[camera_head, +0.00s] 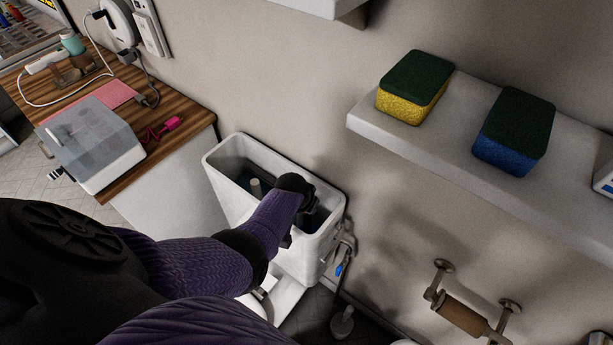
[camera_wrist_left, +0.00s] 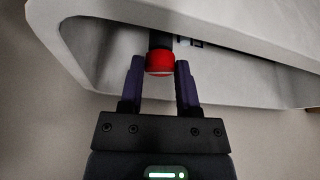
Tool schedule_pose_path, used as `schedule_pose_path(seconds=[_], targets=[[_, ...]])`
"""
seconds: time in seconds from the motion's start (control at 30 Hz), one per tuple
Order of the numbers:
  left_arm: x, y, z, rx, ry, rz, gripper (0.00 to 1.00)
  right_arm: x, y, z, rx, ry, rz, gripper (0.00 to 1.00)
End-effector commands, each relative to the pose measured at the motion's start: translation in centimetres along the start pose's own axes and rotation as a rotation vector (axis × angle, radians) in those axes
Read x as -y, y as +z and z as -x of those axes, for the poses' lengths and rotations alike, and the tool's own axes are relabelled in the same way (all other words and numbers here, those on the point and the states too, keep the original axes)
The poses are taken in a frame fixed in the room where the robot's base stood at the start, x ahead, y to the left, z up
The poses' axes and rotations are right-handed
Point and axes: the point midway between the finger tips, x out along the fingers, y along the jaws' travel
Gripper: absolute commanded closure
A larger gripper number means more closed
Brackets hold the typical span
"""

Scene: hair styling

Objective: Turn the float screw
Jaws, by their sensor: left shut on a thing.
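An open white toilet tank (camera_head: 222,187) stands against the wall with its inside showing. My left arm reaches over it, and my left gripper (camera_head: 303,205) is down at the right part of the opening, mostly hidden by my wrist in the head view. In the left wrist view, a red round screw cap (camera_wrist_left: 159,63) sits below a dark stem, inside the tank's rim (camera_wrist_left: 85,75). My left gripper (camera_wrist_left: 160,68) has its two fingers on either side of the cap and is shut on it. The cap is hidden in the head view. My right gripper is not in view.
A pale upright tube (camera_head: 256,188) stands inside the tank. A shelf (camera_head: 405,140) with a yellow sponge (camera_head: 414,87) and a blue sponge (camera_head: 514,130) is at the right. A wooden counter (camera_head: 190,125) is at the left. A toilet roll holder (camera_head: 463,313) is lower right.

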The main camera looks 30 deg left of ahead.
Motion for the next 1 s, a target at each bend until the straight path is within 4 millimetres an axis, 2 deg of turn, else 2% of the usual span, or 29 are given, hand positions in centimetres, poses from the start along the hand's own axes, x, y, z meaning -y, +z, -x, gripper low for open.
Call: schedule_pose_path(seconds=[0.37,1.0], targets=[[0.5,-0.1,-0.2,-0.009,0.131,-0.328,1.0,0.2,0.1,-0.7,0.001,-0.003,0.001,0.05],[0.7,-0.3,-0.3,-0.019,0.335,-0.824,1.0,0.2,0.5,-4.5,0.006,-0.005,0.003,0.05]])
